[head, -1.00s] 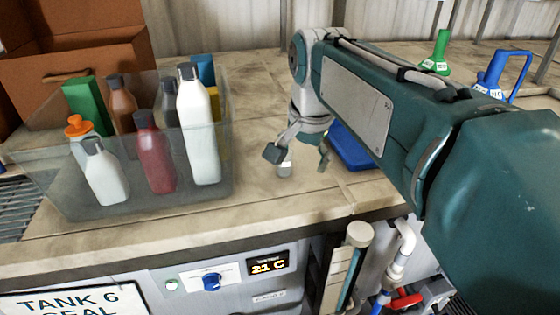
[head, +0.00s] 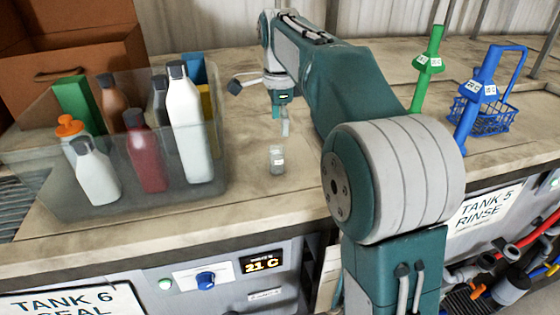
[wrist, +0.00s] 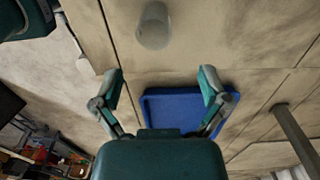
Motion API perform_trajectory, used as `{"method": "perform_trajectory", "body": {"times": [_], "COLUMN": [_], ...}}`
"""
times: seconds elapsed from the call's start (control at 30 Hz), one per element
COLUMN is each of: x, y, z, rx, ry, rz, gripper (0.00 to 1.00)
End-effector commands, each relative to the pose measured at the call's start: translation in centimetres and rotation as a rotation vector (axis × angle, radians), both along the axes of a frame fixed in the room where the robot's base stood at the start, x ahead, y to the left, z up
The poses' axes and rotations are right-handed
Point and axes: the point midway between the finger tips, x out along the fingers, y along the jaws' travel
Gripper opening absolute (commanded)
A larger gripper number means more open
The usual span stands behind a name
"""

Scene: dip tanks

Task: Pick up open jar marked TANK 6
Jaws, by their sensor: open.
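A small clear jar (head: 277,160) with a pale label stands upright on the stone counter, right of the clear bin. The label is too small to read. In the wrist view the jar (wrist: 153,27) shows at the top, beyond the fingertips and roughly centred between them. My gripper (head: 260,106) is open and empty, above and behind the jar in the head view and apart from it. Both spread fingers of the gripper (wrist: 160,74) show in the wrist view. A TANK 6 SEAL sign (head: 75,302) is on the front below the counter.
A clear bin (head: 100,205) of several bottles stands left of the jar. A blue tray (wrist: 175,108) lies under my gripper in the wrist view. Green (head: 428,65) and blue (head: 480,85) handled items stand at the right. The counter around the jar is bare.

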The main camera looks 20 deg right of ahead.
Motion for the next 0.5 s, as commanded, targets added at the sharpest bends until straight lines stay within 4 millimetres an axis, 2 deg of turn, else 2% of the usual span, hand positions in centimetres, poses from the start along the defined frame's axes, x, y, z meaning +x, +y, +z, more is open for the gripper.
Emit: {"method": "perform_trajectory", "body": {"times": [0.1,0.37,0.5], "x": [-0.1,-0.3,-0.6], "y": [0.2,0.0,0.1], "z": [-2.0,-4.4,-6.6], "rx": [-0.001,0.002,0.002], "ry": [0.002,0.002,0.002], "rz": [0.003,0.004,0.004], "gripper": [0.94,0.94,0.94]}}
